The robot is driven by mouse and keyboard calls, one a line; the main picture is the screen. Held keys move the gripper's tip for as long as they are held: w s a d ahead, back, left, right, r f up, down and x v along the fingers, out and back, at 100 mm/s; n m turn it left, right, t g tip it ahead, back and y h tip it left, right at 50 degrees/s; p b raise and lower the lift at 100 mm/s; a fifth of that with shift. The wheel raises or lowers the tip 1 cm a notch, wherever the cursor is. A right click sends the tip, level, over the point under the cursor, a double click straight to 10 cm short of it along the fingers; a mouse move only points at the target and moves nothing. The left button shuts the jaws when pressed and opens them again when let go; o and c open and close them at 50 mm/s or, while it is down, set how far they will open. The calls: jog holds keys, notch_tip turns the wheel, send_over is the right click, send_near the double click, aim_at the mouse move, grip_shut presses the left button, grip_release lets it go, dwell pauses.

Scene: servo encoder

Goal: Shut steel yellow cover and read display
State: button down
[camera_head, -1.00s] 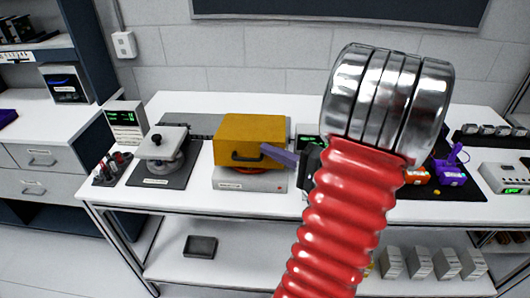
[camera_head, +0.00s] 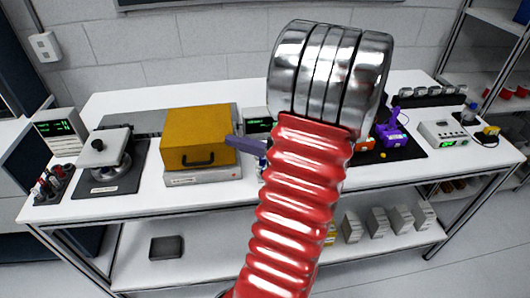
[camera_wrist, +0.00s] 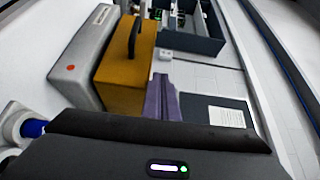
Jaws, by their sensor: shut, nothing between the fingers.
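The yellow cover (camera_head: 197,137) with a dark front handle sits down on its low white base (camera_head: 203,176). No gap shows between them. The wrist view shows the cover (camera_wrist: 118,82) and the pale base (camera_wrist: 82,55) on the left. My gripper (camera_head: 236,142) is shut and empty, its purple fingers at the cover's right front side. They also show in the wrist view (camera_wrist: 162,88); whether they touch the cover is unclear. A small display box (camera_head: 258,121) stands behind, right of the cover; its green readout is too small to read.
Left of the cover are a balance-like device (camera_head: 108,150) on a dark mat and a meter (camera_head: 60,128) with green digits. At right are purple and orange devices (camera_head: 392,138) and a white unit (camera_head: 443,133) with a green display. My red arm hides the bench middle.

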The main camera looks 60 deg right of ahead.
jog(key=s, duration=0.9)
jog(key=shift+a+y, duration=0.15)
jog(key=shift+y, duration=0.25)
jog(key=shift+s, duration=0.1)
dwell(0.6)
dwell(0.3)
jog(key=w+a+f+n+g+y, duration=0.1)
jog(key=w+a+n+g+y, duration=0.4)
jog(key=a, duration=0.6)
jog(key=w+a+f+n+g+y, duration=0.1)
jog(key=w+a+n+g+y, duration=0.15)
jog(key=w+a+g, duration=0.7)
jog(key=s+a+r+n+t+h, duration=0.1)
jog(key=s+a+r+n+h, duration=0.1)
jog(key=a+n+h, duration=0.2)
jog(key=s+a+r+n+t+h, duration=0.1)
jog(key=a+r+n+h, duration=0.2)
jog(key=a, duration=0.8)
jog(key=shift+s+r+n+h, duration=0.25)
jog(key=shift+s+n+h, duration=0.15)
jog(key=shift+n+h, duration=0.85)
